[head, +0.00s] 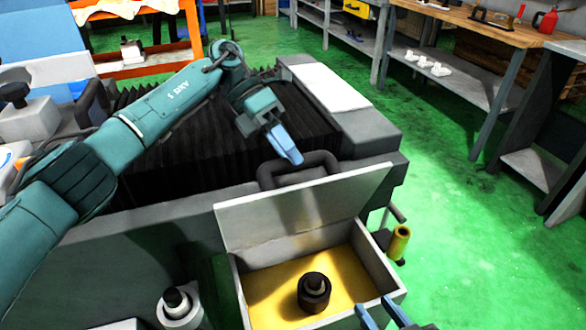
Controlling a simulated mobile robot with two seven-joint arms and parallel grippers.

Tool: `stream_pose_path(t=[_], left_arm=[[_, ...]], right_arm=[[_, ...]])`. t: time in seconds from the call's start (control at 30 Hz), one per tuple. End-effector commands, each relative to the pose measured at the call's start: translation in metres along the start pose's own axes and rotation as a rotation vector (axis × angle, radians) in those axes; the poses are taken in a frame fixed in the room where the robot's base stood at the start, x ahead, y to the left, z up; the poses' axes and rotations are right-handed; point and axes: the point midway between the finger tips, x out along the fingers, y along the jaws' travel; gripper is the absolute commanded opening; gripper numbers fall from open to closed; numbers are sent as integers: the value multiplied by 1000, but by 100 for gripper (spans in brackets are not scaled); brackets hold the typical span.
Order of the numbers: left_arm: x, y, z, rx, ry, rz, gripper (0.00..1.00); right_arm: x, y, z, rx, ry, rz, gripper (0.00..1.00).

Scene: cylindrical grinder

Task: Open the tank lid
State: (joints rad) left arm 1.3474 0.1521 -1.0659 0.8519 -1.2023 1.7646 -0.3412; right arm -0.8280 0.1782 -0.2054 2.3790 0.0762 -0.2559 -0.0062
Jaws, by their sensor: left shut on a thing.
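The tank lid (290,215) is a grey plate standing raised, tilted up along the back side of the tank (391,262). The tank's yellow inside shows, with a black round fitting (314,291) in it. The lid's dark handle (326,157) shows above the lid's top edge. My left gripper (289,152) reaches down from behind and is shut on the handle; the exact grip on it is partly hidden. My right gripper (384,316) is at the bottom edge, partly cut off, near the tank's front right corner. Its two blue fingers are apart and empty.
The grinder's black bellows (190,150) and a grey block with a light top (330,90) lie behind the lid. A white and black knob-like part (178,303) stands left of the tank. A yellow cylinder (399,241) is at the right. Green floor (470,230) is clear there.

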Motion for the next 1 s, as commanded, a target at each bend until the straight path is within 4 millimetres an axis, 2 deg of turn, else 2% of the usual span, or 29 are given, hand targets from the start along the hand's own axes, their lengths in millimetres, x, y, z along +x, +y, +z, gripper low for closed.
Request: stream_pose_path(t=[0.03, 0.2, 0.83, 0.87, 1.0], left_arm=[[10, 18, -7, -22, 22, 13, 0], [4, 27, -5, -20, 24, 12, 0], [0, 31, -4, -19, 28, 10, 0], [0, 31, -4, -19, 29, 10, 25], [-1, 31, -4, -19, 27, 10, 36]], right_arm=[[-1, 1, 6, -5, 1, 1, 36], [-1, 3, 9, -24, 4, 2, 36], [-1, 0, 5, -27, 14, -5, 36], [-1, 0, 5, -26, 14, -4, 36], [0, 0, 6, -23, 11, -3, 36]])
